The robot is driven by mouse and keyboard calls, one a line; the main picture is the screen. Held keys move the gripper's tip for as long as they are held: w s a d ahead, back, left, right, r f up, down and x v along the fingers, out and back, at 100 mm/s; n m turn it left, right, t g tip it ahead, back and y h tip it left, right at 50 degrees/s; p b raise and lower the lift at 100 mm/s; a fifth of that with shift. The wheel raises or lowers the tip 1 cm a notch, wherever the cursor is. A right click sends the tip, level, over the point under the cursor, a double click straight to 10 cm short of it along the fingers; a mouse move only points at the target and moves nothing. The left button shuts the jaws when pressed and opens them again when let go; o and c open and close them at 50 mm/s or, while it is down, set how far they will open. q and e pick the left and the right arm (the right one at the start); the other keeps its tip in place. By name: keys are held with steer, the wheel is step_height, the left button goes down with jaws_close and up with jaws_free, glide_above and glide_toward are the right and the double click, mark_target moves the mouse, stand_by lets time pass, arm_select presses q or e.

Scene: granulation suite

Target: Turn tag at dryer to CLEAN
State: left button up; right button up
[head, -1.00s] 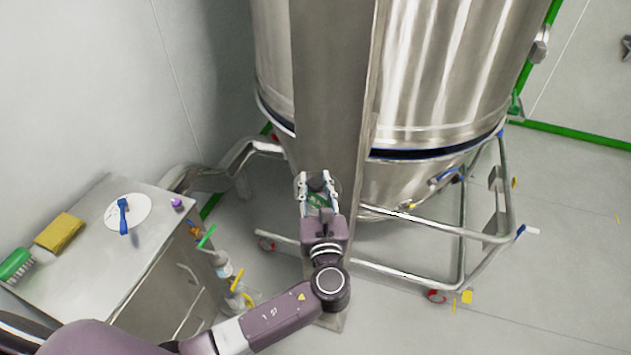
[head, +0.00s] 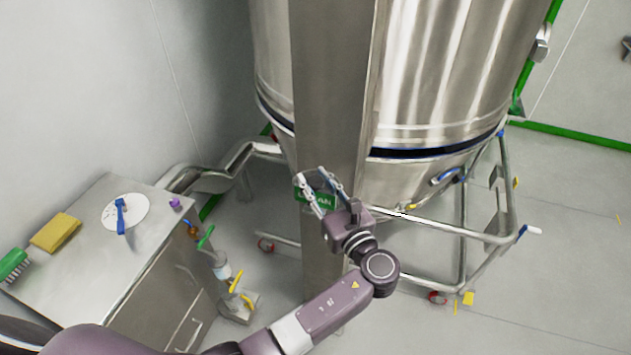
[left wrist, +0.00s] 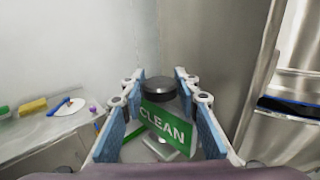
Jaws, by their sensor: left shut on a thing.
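The green tag (head: 326,201) is on the front of the dryer's steel column (head: 328,90). In the left wrist view the tag (left wrist: 165,124) shows the white word CLEAN, facing the camera and slanting down to the right. A dark round knob (left wrist: 160,89) stands above it. My left gripper (head: 314,177) is at the column, shut on the tag, with a blue-padded finger on each side of it in the wrist view. In the head view the fingers hide part of the word. The exact contact is hard to make out. My right gripper is not in view.
The large steel dryer vessel (head: 430,75) stands behind the column, with a tubular wheeled frame (head: 450,230) at right. A steel cabinet (head: 75,250) at left holds a yellow sponge (head: 56,232), a green brush (head: 13,264) and a white disc. Floor at right is mostly clear.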

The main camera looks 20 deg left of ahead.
arm_select(q)
steer(key=shift+r, duration=0.1)
steer(key=o, duration=1.2)
steer(key=shift+c, duration=0.2)
steer(key=shift+s+d, duration=0.15)
steer(key=shift+d, duration=0.05)
steer(key=v, duration=0.7)
